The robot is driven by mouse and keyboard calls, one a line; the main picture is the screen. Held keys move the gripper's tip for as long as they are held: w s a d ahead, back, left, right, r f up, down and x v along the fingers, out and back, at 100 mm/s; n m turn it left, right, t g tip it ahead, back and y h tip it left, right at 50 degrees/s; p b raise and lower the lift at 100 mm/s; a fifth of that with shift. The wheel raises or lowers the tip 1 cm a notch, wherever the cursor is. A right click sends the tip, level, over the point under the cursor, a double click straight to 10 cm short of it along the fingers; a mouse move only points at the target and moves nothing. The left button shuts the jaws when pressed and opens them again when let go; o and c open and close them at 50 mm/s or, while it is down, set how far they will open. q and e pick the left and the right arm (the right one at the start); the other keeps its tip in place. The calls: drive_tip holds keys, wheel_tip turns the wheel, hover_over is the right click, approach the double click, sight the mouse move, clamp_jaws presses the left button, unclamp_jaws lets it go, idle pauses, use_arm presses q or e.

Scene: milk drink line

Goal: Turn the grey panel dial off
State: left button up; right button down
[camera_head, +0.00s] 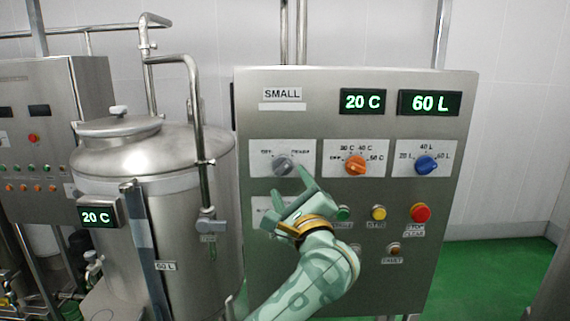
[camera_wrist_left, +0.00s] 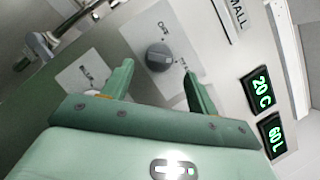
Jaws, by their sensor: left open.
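The grey dial (camera_head: 283,166) sits on a white label plate at the upper left of the steel control panel (camera_head: 350,82). In the left wrist view the grey dial (camera_wrist_left: 159,57) shows ahead, between and beyond the two fingers. My left gripper (camera_head: 288,186) is open and empty, just in front of and below the dial, seemingly apart from it. Its fingers also show in the left wrist view (camera_wrist_left: 158,85). The label around the dial is partly readable; its exact setting is hard to tell. My right gripper is not in view.
An orange dial (camera_head: 356,165) and a blue dial (camera_head: 427,165) sit right of the grey one. Green (camera_head: 343,213), yellow (camera_head: 379,213) and red (camera_head: 420,212) buttons are below. A steel tank (camera_head: 150,170) stands left. Displays read 20 C (camera_head: 362,101) and 60 L (camera_head: 429,102).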

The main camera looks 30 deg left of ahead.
sight(283, 171)
use_arm(q)
drive_tip(key=p+x, duration=0.1)
drive_tip(key=x, duration=0.4)
drive_tip(key=shift+f, duration=0.1)
drive_tip(key=shift+d, duration=0.1)
